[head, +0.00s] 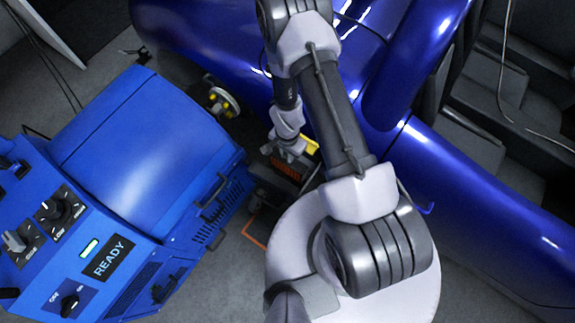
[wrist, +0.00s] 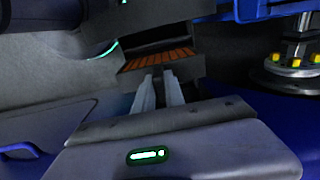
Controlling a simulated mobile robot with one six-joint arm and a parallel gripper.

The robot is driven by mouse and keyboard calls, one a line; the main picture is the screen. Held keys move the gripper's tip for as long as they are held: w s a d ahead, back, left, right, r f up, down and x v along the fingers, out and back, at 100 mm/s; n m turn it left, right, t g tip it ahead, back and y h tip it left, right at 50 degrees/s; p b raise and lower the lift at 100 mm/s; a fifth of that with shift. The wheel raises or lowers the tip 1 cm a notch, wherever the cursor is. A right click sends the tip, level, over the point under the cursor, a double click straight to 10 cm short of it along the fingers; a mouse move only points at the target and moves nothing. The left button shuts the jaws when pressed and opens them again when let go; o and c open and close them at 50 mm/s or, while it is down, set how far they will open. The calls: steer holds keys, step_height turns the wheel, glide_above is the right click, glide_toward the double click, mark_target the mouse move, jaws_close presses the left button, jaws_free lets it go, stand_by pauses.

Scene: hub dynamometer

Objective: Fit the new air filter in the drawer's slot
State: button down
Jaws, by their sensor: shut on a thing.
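The air filter has orange pleats in a dark grey frame. It shows in the wrist view (wrist: 160,60) straight ahead of the fingers and in the head view (head: 286,168) below my gripper. My gripper (wrist: 157,76) is shut on the filter at its near edge; the exact grip on the frame is hard to see. In the head view my gripper (head: 291,150) is small and partly in shadow. A dark opening lies just beyond the filter in the wrist view, but I cannot tell whether it is the drawer's slot or how far the filter sits in it.
A blue dynamometer cabinet (head: 140,150) with a READY sign (head: 113,259) and side handles stands at left. A wheel hub (head: 222,102) with yellow nuts is close to my gripper. Shiny blue car bodywork (head: 470,190) fills the right. An orange floor line (head: 256,232) marks open grey floor.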

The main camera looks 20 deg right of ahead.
steer(key=shift+f+b, duration=1)
steer(key=shift+f, duration=1.5)
steer(key=c, duration=1.4)
jaws_free()
